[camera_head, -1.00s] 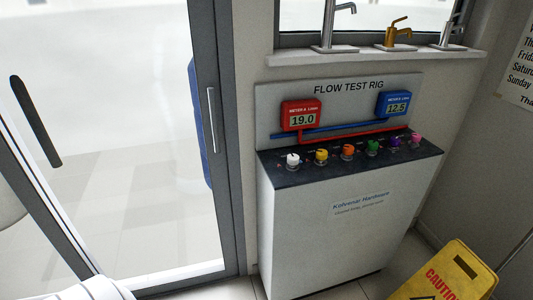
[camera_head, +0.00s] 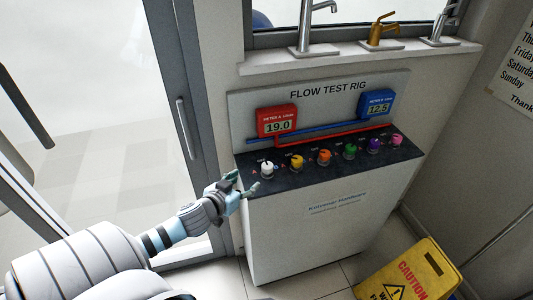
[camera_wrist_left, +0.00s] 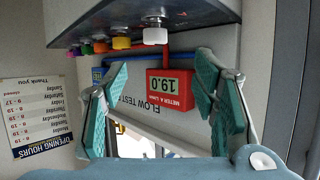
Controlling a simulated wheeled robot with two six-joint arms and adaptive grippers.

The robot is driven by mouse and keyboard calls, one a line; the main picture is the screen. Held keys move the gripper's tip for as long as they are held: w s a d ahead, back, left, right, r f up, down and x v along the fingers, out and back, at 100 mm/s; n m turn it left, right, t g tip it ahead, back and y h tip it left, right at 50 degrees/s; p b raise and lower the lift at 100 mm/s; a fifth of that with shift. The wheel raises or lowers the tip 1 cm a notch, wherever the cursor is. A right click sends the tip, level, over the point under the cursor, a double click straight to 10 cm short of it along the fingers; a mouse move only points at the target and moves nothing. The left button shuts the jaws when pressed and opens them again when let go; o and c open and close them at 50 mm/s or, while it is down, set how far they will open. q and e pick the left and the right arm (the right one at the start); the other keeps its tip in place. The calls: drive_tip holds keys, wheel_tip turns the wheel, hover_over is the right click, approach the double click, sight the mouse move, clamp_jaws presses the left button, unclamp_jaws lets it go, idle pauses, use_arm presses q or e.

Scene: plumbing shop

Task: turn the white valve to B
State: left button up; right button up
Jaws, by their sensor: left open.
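The white valve (camera_head: 267,169) is the leftmost knob on the dark top of the flow test rig (camera_head: 330,215). In the left wrist view, which is upside down, the white valve (camera_wrist_left: 155,35) hangs above the red meter, beyond the fingertips. My left gripper (camera_head: 240,184) is open and empty, just left of the white valve and apart from it. In the left wrist view its two fingers (camera_wrist_left: 165,95) stand wide apart with nothing between them. The valve's letter marks are too small to read. My right gripper is in neither view.
Yellow (camera_head: 297,162), orange (camera_head: 324,157), green, purple and pink knobs stand in a row to the right. A red meter (camera_head: 277,121) reading 19.0 and a blue meter (camera_head: 376,103) rise behind. A yellow caution sign (camera_head: 408,272) stands at front right; a glass door is at left.

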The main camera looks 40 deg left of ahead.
use_arm(q)
drive_tip(key=b, duration=0.2)
approach(267, 166)
drive_tip(key=shift+w+a+f, duration=0.2)
drive_tip(key=shift+w+f, duration=0.1)
drive_tip(key=shift+w, duration=0.2)
drive_tip(key=b+x, duration=0.3)
drive_tip(key=x, duration=0.5)
drive_tip(key=shift+w+f, duration=0.2)
drive_tip(key=shift+w, duration=0.5)
drive_tip(key=shift+a, duration=0.1)
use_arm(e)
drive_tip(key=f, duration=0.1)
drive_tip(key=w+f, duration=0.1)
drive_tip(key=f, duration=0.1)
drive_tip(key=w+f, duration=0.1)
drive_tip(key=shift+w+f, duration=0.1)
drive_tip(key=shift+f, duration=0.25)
use_arm(q)
drive_tip(key=shift+c, duration=0.3)
